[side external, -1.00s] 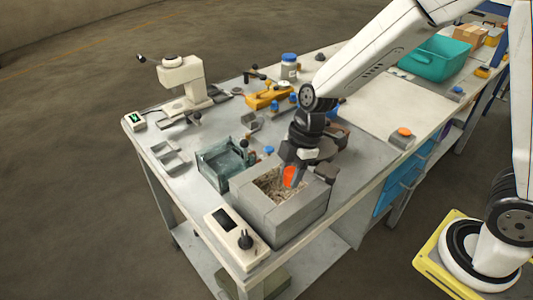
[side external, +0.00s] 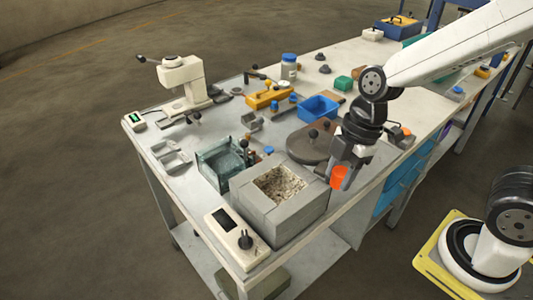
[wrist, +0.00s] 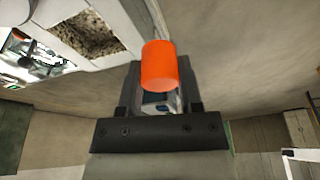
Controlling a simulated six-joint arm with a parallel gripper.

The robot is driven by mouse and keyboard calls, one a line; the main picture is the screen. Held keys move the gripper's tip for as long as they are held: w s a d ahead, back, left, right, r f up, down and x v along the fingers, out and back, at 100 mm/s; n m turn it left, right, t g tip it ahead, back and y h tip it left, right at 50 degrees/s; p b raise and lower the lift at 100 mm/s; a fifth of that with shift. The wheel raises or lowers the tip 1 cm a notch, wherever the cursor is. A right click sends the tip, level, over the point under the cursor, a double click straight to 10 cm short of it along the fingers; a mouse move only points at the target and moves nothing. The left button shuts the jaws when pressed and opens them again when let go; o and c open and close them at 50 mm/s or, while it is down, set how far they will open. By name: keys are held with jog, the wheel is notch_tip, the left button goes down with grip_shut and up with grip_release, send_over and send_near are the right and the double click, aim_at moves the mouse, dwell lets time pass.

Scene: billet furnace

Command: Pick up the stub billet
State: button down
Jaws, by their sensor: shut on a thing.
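The stub billet (side external: 339,176) is a short glowing orange cylinder. My gripper (side external: 345,178) is shut on it and holds it to the right of the furnace, near the table's front edge. The wrist view shows the billet (wrist: 160,66) between the jaws, its end pointing away from the gripper's body. The furnace (side external: 296,214) is a grey block box with an open top and a speckled, rough lining. No billet shows inside its opening. The furnace opening also shows at the upper left of the wrist view (wrist: 84,36).
A dark round lid with a knob (side external: 308,148) lies behind the furnace. A glass-sided tank (side external: 215,165) stands left of it, and a control box (side external: 236,238) stands in front. A blue bin (side external: 318,108) is farther back. The table's front edge is close to the gripper.

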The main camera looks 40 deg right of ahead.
jog(key=shift+s+r, duration=0.15)
jog(key=shift+s, duration=0.1)
jog(key=shift+w, duration=0.15)
dwell(0.5)
jog(key=shift+w+a, duration=0.1)
jog(key=shift+w, duration=0.5)
jog(key=w+a+f, duration=0.1)
jog(key=w, duration=0.5)
jog(key=w+a+f, duration=0.1)
jog(key=w, duration=0.5)
jog(key=w+a+f, duration=0.1)
jog(key=w+f, duration=0.1)
jog(key=w, duration=0.3)
jog(key=shift+w+f, duration=0.1)
jog(key=shift+w, duration=0.3)
jog(key=shift+w+a+f, duration=0.1)
jog(key=shift+w+f, duration=0.15)
jog(key=shift+w, duration=0.25)
